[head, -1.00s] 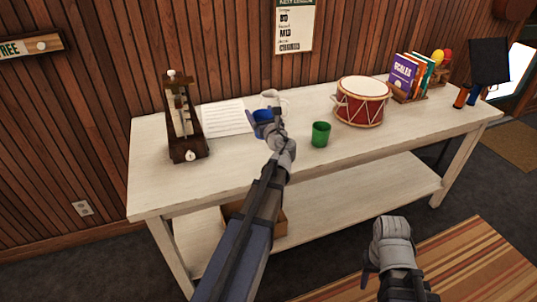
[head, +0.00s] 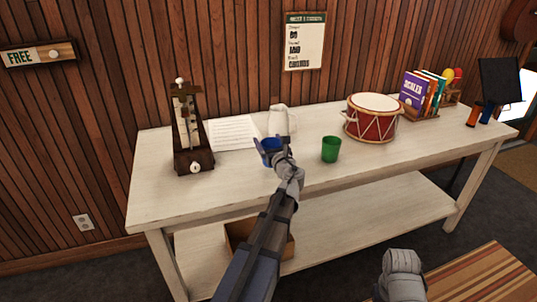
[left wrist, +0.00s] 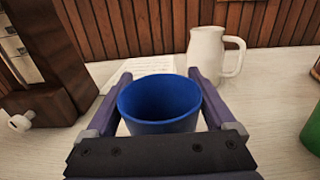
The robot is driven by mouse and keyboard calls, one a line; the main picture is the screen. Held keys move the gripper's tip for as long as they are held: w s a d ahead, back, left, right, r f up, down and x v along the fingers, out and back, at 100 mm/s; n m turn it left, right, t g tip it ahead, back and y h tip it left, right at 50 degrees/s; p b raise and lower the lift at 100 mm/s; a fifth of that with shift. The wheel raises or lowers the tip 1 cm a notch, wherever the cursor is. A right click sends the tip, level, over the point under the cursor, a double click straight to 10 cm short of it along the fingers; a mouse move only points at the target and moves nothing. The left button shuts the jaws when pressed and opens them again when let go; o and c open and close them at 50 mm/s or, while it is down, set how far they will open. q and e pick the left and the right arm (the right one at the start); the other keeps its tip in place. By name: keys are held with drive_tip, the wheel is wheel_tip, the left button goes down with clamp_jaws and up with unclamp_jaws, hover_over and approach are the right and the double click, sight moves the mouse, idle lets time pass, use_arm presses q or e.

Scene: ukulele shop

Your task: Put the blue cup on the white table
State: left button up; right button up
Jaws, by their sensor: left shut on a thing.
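The blue cup (left wrist: 160,104) is upright between the two fingers of my left gripper (left wrist: 160,95) in the left wrist view. In the head view the blue cup (head: 268,146) shows at the tip of my left gripper (head: 272,150), which is shut on it. The cup is over the white table (head: 165,200), behind the front edge. I cannot tell whether its base touches the tabletop. My right gripper (head: 402,272) is low in front of the table, and its fingers are hidden.
A green cup (head: 331,149) stands right of the blue cup. A white pitcher (head: 279,120) and a paper sheet (head: 230,133) are behind it. A metronome (head: 188,130) stands left, a red drum (head: 372,120) right. Bare tabletop lies in front of the cups.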

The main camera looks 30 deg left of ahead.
use_arm(q)
drive_tip(key=shift+f+b, duration=1.65)
drive_tip(key=shift+f, duration=0.15)
drive_tip(key=shift+f, duration=0.2)
drive_tip(key=o, duration=1)
drive_tip(key=shift+o, duration=0.2)
drive_tip(key=shift+r, duration=0.2)
drive_tip(key=shift+s+d, duration=0.25)
drive_tip(key=v, duration=1.1)
drive_tip(key=shift+s+d, duration=0.1)
